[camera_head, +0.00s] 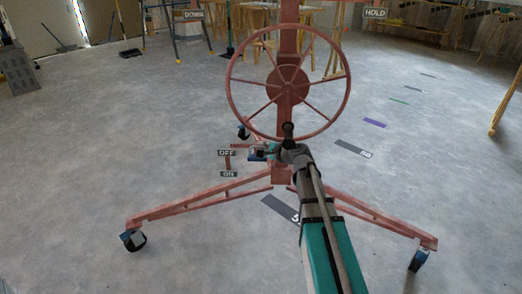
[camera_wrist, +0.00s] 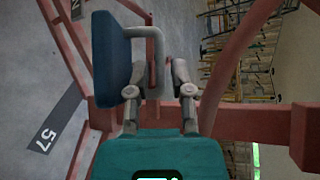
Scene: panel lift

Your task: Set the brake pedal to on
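A dark blue block with a grey loop handle (camera_wrist: 110,60) is in front of my gripper in the wrist view; it looks like the brake pedal. In the head view it is a small bluish piece (camera_head: 257,153) near the foot of the red post, about level with the OFF label (camera_head: 226,153) and above the ON label (camera_head: 229,174). My gripper (camera_wrist: 159,70) is open, its fingers apart with the handle's bar showing between them. I cannot tell whether a finger touches the block. In the head view, my wrist partly hides this spot.
The red lift has a large spoked wheel (camera_head: 288,140) above my gripper and low splayed legs (camera_head: 195,203) with casters (camera_head: 133,239). In the wrist view, red frame bars (camera_wrist: 290,125) pass close on the right. The floor around is mostly clear.

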